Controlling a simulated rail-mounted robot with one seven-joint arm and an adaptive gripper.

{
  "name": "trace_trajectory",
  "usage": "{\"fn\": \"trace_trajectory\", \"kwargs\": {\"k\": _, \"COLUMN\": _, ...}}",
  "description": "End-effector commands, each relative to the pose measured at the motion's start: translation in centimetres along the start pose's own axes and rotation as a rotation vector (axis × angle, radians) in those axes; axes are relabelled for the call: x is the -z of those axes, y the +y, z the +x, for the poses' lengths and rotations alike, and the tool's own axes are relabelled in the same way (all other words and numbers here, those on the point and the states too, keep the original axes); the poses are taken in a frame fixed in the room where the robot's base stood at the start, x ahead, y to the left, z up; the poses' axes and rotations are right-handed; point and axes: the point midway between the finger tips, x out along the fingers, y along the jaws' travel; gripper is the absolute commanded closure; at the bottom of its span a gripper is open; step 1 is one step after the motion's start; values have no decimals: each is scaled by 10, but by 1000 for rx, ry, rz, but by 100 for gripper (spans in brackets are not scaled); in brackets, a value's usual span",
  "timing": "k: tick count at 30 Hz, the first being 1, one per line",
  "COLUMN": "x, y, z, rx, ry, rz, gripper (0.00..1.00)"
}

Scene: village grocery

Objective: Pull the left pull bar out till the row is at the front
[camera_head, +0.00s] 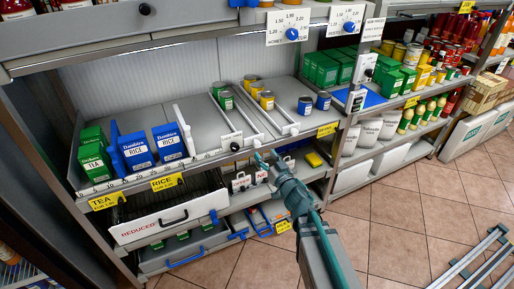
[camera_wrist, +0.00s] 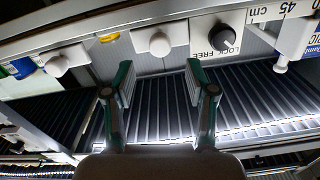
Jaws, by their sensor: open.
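On the middle shelf, white rails form lanes. Green cans (camera_head: 226,101) stand at the back of the left lane, and yellow cans (camera_head: 266,101) stand in the lane to its right. A white bar end (camera_head: 232,138) with a black knob shows at the left lane's front. In the wrist view are a white knob (camera_wrist: 159,44), a black knob (camera_wrist: 222,38) marked LOCK and FREE, and another white knob (camera_wrist: 57,66). I cannot tell which is the left pull bar's. My gripper (camera_wrist: 158,75) is open and empty, below the middle white knob; it also shows at the shelf front (camera_head: 265,158).
Green tea boxes (camera_head: 93,155) and blue rice boxes (camera_head: 167,143) stand at the left front. Blue cans (camera_head: 306,104) stand on the right. Below are a REDUCED drawer (camera_head: 166,217) and a lower shelf with handled boxes. The tiled floor (camera_head: 400,220) is open at right.

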Motion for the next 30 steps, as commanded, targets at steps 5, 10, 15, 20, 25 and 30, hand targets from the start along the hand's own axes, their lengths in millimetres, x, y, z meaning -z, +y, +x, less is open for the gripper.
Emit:
{"fn": "trace_trajectory", "kwargs": {"k": 5, "x": 0, "y": 2, "z": 37, "rx": 0, "ry": -1, "rz": -1, "gripper": 44}}
{"fn": "trace_trajectory", "kwargs": {"k": 10, "x": 0, "y": 1, "z": 60, "rx": 0, "ry": -1, "rz": -1, "gripper": 44}}
{"fn": "trace_trajectory", "kwargs": {"k": 15, "x": 0, "y": 1, "z": 73, "rx": -2, "ry": -1, "rz": -1, "gripper": 44}}
{"fn": "trace_trajectory", "kwargs": {"k": 20, "x": 0, "y": 1, "z": 76, "rx": -2, "ry": -1, "rz": -1, "gripper": 44}}
{"fn": "trace_trajectory", "kwargs": {"k": 25, "x": 0, "y": 1, "z": 76, "rx": -2, "ry": -1, "rz": -1, "gripper": 44}}
{"fn": "trace_trajectory", "kwargs": {"k": 30, "x": 0, "y": 1, "z": 76, "rx": -2, "ry": -1, "rz": -1, "gripper": 67}}
